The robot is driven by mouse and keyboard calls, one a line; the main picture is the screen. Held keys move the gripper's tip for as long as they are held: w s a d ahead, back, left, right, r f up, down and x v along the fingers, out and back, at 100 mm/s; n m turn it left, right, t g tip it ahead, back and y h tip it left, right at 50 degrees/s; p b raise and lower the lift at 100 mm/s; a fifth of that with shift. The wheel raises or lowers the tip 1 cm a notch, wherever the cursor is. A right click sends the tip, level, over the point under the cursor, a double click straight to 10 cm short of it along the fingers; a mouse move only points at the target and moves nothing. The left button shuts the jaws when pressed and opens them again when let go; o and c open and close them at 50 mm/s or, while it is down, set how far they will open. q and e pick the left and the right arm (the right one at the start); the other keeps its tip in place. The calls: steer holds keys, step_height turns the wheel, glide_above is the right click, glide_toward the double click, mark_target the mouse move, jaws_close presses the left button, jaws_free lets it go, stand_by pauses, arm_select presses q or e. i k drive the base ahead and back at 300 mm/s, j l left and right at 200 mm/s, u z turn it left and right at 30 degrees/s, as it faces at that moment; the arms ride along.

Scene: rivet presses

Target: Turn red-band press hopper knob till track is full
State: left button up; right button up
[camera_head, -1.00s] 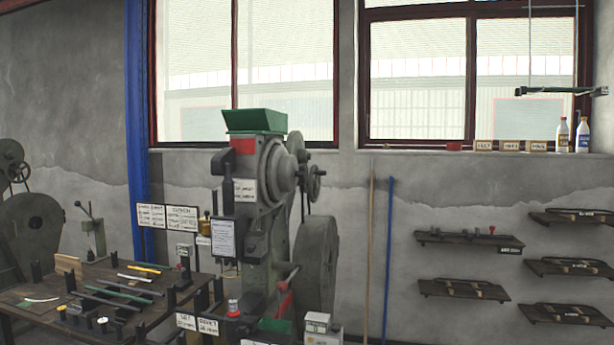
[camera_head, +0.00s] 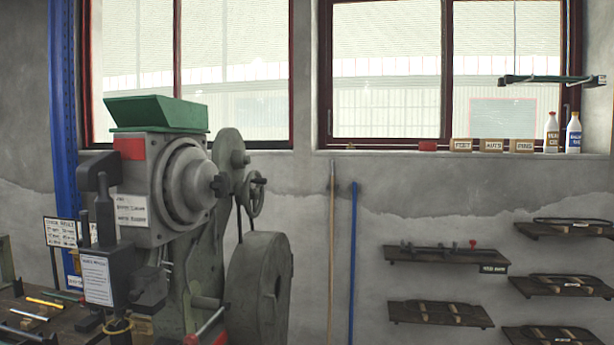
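The red-band press (camera_head: 182,190) stands at left of centre, a grey machine with a red band (camera_head: 129,148) near the top of its body. A green hopper (camera_head: 157,113) sits on top of it. A spoked handwheel (camera_head: 257,194) shows to the right of the hub. I cannot tell which of these is the hopper knob, and the track's fill is not visible. Neither of my grippers is in view.
A heavy flywheel (camera_head: 261,285) stands at the press's right. A workbench (camera_head: 12,316) with rods and tools lies at lower left. Two poles, one tan (camera_head: 332,250) and one blue (camera_head: 353,260), lean on the wall. Wall shelves (camera_head: 440,314) hold tools at right.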

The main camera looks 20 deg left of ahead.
mark_target(221, 186)
steer(key=i+l+u, duration=0.2)
steer(key=i, duration=0.3)
steer(key=i+u, duration=0.2)
steer(key=i, duration=0.25)
steer(key=i+l+u, duration=0.2)
steer(key=i, duration=0.25)
steer(key=l, duration=0.1)
